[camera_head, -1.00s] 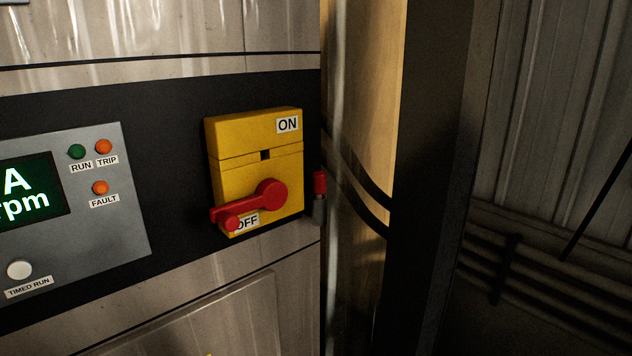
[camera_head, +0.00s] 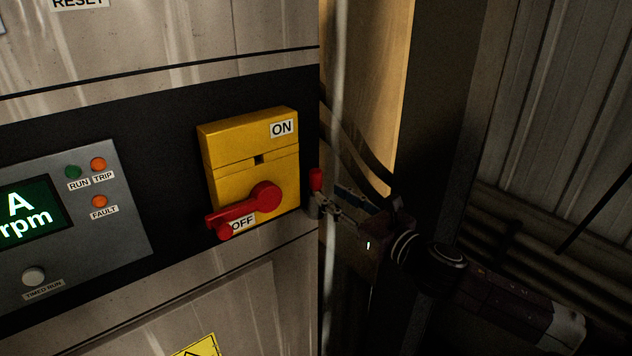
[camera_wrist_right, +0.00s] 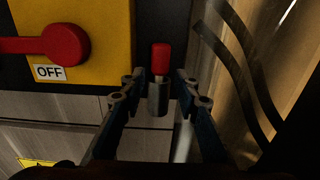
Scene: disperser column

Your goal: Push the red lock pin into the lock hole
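The red lock pin (camera_head: 316,179) stands upright in a small grey holder (camera_wrist_right: 157,97) at the right edge of the panel, beside the yellow switch box. In the right wrist view the pin's red top (camera_wrist_right: 160,57) shows between and beyond my fingers. My right gripper (camera_head: 330,208) is at the pin; its fingers (camera_wrist_right: 160,80) are apart, one on each side of the holder. I see no clear contact. The yellow switch box (camera_head: 225,152) has a dark square hole (camera_head: 259,159) near its middle. Its red handle (camera_head: 243,207) points left to OFF. My left gripper is not in view.
A grey control panel (camera_head: 110,240) with a display, lamps and a button is left of the switch box. Dark cables (camera_head: 352,150) and a dark post (camera_head: 440,130) stand to the right, close to my right arm.

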